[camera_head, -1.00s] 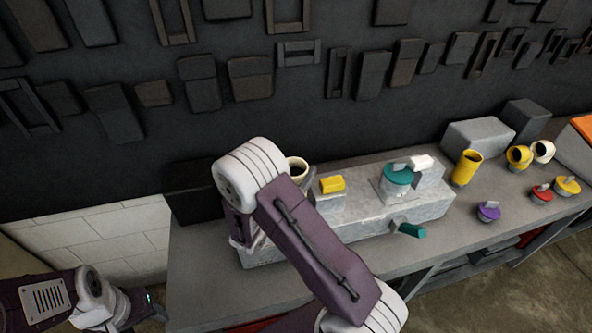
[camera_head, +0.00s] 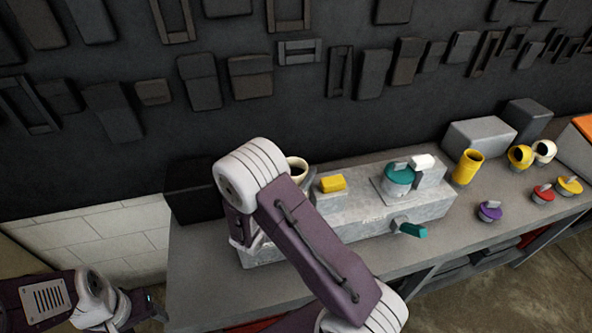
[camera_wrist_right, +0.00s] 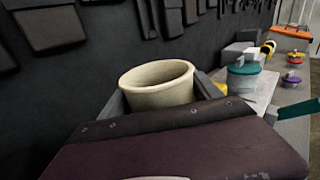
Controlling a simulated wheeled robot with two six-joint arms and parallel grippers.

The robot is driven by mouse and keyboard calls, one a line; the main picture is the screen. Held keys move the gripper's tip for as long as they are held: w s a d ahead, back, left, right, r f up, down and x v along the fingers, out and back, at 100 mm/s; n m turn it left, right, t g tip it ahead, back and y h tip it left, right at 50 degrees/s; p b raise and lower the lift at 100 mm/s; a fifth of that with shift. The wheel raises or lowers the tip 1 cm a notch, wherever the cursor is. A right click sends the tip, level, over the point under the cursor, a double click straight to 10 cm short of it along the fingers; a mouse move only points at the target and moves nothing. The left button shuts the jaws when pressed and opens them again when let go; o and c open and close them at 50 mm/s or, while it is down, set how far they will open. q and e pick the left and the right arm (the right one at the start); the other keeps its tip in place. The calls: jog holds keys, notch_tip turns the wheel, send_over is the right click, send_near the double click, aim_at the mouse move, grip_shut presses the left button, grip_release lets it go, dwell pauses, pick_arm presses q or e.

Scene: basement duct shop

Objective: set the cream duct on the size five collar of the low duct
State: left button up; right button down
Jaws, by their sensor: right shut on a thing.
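The cream duct (camera_head: 297,167) is a short, open-topped round pipe, upright at the left end of the long grey low duct (camera_head: 362,228). In the head view my right arm covers its lower part. In the right wrist view the cream duct (camera_wrist_right: 158,84) stands between the two grey fingers of my right gripper (camera_wrist_right: 160,96), which is shut on it. Its lower end and any collar beneath it are hidden, so I cannot tell whether it touches the low duct. My left gripper (camera_head: 148,304) is at the lower left, away from the bench, its fingers unclear.
On the low duct are a yellow block (camera_head: 333,184), a teal cap (camera_head: 398,174) and a teal handle (camera_head: 412,230) at the front. A yellow pipe (camera_head: 467,167) and purple (camera_head: 490,210) and red (camera_head: 543,193) caps stand to the right. The dark wall is close behind.

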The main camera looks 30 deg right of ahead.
jog(key=shift+f, duration=0.3)
jog(key=shift+c, duration=2)
grip_release()
jog(key=shift+r, duration=0.1)
jog(key=v, duration=1.1)
